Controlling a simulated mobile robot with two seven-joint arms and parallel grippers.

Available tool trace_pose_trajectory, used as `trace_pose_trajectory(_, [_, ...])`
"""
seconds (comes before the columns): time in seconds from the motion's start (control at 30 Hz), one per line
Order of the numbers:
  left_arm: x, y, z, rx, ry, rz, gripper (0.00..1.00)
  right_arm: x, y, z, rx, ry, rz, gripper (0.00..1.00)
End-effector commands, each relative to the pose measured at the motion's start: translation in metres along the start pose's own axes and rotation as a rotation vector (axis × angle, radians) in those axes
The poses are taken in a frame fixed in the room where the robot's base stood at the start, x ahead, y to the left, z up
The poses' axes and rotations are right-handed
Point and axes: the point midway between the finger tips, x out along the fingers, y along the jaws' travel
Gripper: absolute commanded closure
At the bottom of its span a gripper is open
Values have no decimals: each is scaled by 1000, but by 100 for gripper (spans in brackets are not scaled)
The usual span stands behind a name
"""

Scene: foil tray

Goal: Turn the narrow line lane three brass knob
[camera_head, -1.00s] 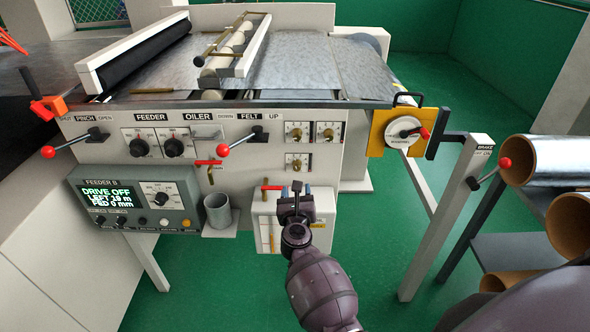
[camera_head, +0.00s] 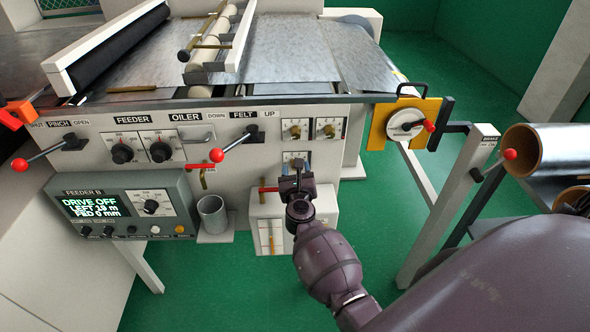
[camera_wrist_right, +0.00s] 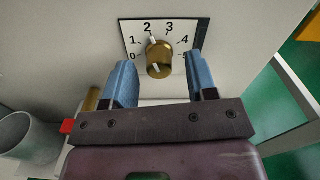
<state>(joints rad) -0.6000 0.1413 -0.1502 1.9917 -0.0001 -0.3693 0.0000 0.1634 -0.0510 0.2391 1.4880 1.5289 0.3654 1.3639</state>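A brass knob (camera_wrist_right: 159,60) stands on a white dial plate numbered 0 to 5 in the right wrist view; its pale mark points near 2. My right gripper (camera_wrist_right: 163,74) is open, with one blue finger on each side of the knob and visible gaps to both. In the head view my right gripper (camera_head: 297,168) covers most of the lower dial. Two more brass knobs, upper left (camera_head: 295,128) and upper right (camera_head: 328,128), sit above it. No lane numbers are legible. My left gripper is not in view.
A red-handled valve (camera_head: 268,189) sits just left of my right gripper, above a white box (camera_head: 271,235). A grey cup (camera_head: 212,214) stands further left. The red-tipped felt lever (camera_head: 217,155) sticks out at upper left. The yellow plate (camera_head: 378,130) with a crank is to the right.

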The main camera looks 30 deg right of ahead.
Motion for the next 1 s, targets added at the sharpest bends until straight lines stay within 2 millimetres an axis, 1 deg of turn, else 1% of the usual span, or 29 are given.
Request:
trace_pose_trajectory(0.03, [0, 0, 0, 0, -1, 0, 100, 0, 0, 0, 0, 0, 0, 56])
trace_pose_trajectory(0.3, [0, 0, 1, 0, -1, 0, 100, 0, 0, 0, 0, 0, 0, 96])
trace_pose_trajectory(0.47, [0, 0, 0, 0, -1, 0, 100, 0, 0, 1, -7, -1, 0, 96])
trace_pose_trajectory(0.67, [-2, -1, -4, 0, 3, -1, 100, 0, 0, 2, -64, -2, -1, 96])
trace_pose_trajectory(0.87, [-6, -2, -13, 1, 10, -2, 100, 1, 0, 3, -193, -3, -1, 96])
trace_pose_trajectory(1.0, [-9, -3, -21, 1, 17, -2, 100, 1, 0, 4, -318, -3, -1, 96])
